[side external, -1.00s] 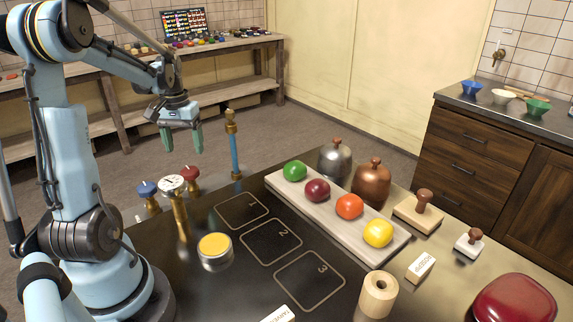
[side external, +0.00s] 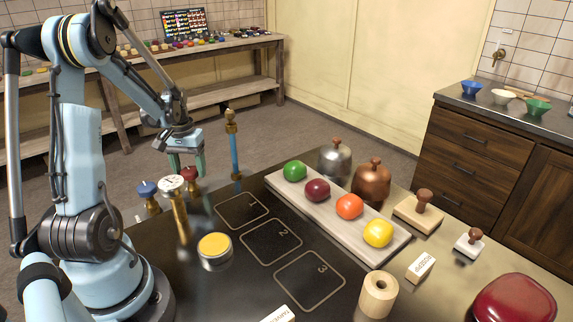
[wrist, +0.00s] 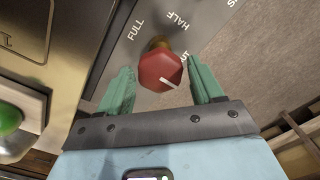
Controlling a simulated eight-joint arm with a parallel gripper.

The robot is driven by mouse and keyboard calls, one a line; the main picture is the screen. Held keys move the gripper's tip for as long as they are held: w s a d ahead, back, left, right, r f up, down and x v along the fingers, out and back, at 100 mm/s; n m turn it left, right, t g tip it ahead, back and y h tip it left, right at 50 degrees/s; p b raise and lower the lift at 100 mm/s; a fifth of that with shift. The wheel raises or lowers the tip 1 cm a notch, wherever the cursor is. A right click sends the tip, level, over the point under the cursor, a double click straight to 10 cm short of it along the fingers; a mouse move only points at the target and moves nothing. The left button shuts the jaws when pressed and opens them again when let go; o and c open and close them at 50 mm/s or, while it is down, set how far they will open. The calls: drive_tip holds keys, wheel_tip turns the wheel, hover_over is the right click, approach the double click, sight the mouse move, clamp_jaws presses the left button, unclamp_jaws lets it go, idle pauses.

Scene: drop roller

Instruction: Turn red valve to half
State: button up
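The red valve (side external: 190,174) is a red knob on a brass stem, behind the white-faced gauge in the side view. In the wrist view the red valve (wrist: 160,70) lies between the two green fingers of my gripper (wrist: 162,76). A white mark shows on its lower part. The plate around it reads FULL and HALF, and a third label ending in "UT" is partly hidden by the valve. In the side view my gripper (side external: 187,162) points down at the valve. It is open, with gaps visible between the fingers and the knob.
A blue valve (side external: 147,188) and the gauge (side external: 172,184) stand close to the left of the red valve. A blue post with a brass top (side external: 234,145) stands to its right. A board (side external: 335,227) with colored balls lies farther right on the dark table.

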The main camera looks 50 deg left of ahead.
drive_tip(key=c, duration=0.7)
drive_tip(key=shift+c, duration=0.2)
drive_tip(key=n, duration=0.4)
drive_tip(key=shift+n, duration=0.4)
drive_tip(key=n, duration=0.4)
drive_tip(key=shift+n, duration=0.3)
drive_tip(key=n, duration=0.4)
drive_tip(key=shift+n, duration=2.1)
